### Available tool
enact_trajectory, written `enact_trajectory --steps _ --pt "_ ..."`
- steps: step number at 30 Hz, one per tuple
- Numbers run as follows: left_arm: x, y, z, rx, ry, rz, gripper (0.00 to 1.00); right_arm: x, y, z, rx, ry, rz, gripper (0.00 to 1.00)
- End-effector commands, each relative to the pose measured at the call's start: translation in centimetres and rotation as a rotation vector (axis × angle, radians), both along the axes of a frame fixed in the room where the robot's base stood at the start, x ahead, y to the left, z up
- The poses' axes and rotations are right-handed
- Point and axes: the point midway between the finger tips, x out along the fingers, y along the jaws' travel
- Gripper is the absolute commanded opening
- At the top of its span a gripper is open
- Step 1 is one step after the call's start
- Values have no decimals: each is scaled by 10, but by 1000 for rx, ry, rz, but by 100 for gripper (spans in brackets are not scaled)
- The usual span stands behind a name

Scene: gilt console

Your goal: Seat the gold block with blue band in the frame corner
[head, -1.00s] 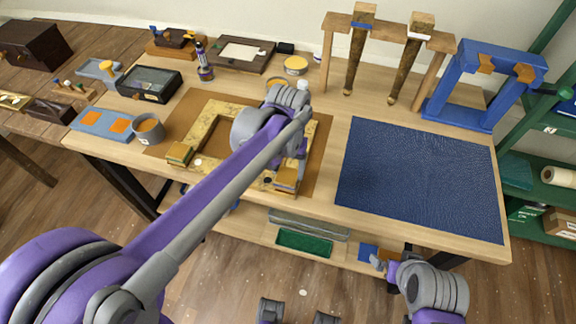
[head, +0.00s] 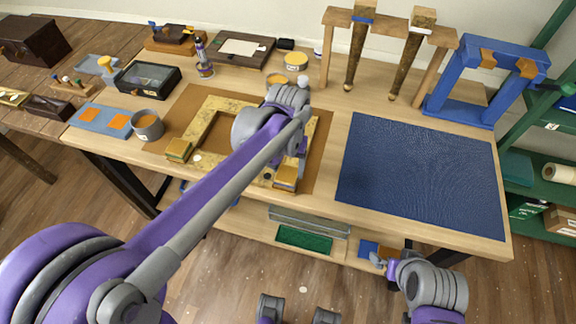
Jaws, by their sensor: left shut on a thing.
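The gilt frame (head: 214,111) lies on a brown mat on the workbench. A gold block (head: 286,176) is at its front right corner, directly below my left gripper (head: 291,166). That gripper is shut on the block; my wrist and forearm cover much of the fingers and the frame's right side. I cannot make out a blue band on the block, nor whether it is fully down in the corner. Another gold block (head: 178,149) sits at the frame's front left corner. My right gripper (head: 379,261) is low in front of the bench, away from the frame; its jaw opening is unclear.
A grey cup (head: 147,125) stands left of the frame. A blue mat (head: 420,172) covers the bench's right part and is clear. Behind it stand a wooden rack with hanging legs (head: 408,65) and a blue stand (head: 451,90). A jar (head: 296,61) is behind the frame.

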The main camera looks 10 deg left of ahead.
Motion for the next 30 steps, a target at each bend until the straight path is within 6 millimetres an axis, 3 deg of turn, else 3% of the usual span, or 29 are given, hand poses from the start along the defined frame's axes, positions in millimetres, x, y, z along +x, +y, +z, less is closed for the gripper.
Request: enact_trajectory --steps 7,8,12,22,30 --pt "0 0 0 0 0 0 14 0 0 0 0 0 0 100" --pt "0 0 0 0 0 0 74 0 0 0 0 0 0 100" --pt "0 0 0 0 0 0 99 0 0 0 0 0 0 100" --pt "0 0 5 0 0 0 100 0 0 1 0 0 0 100" --pt "0 0 54 0 0 0 100 1 0 7 0 -2 0 100"
